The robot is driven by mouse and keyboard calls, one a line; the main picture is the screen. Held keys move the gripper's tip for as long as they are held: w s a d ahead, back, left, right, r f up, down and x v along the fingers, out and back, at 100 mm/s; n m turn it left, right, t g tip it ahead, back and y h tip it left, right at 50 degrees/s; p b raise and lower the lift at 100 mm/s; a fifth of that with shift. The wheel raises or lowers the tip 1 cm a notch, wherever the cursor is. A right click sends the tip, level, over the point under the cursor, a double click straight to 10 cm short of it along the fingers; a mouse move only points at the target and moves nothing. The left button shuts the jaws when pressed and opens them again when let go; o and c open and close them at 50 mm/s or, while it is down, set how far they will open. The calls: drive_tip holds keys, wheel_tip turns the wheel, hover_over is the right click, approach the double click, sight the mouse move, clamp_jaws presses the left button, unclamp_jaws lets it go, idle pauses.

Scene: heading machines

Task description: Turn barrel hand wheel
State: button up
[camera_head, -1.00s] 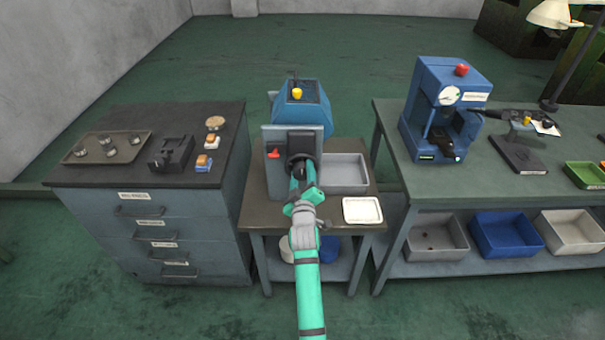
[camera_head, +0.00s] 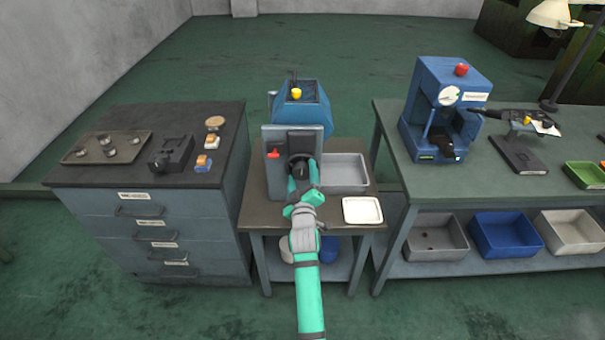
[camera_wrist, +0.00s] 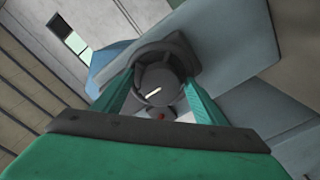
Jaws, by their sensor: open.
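The barrel hand wheel (camera_head: 301,165) is a dark round wheel on the front of the blue-grey machine (camera_head: 300,105). In the wrist view the hand wheel (camera_wrist: 166,58) shows a dark rim and a hub (camera_wrist: 158,85) with a white mark. My gripper (camera_head: 302,183) is right in front of the wheel. In the wrist view my gripper (camera_wrist: 155,95) has its two green fingers apart, one on each side of the hub. I cannot tell whether the fingers touch the wheel. My gripper and arm hide the wheel's lower part in the head view.
A red lever (camera_head: 273,154) is left of the wheel. A grey bin (camera_head: 345,172) and a white tray (camera_head: 362,210) are to its right. A drawer cabinet (camera_head: 150,220) stands left and a workbench (camera_head: 480,185) with a blue press (camera_head: 440,105) stands right.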

drive_tip(key=s, duration=1)
drive_tip(key=shift+d, duration=0.15)
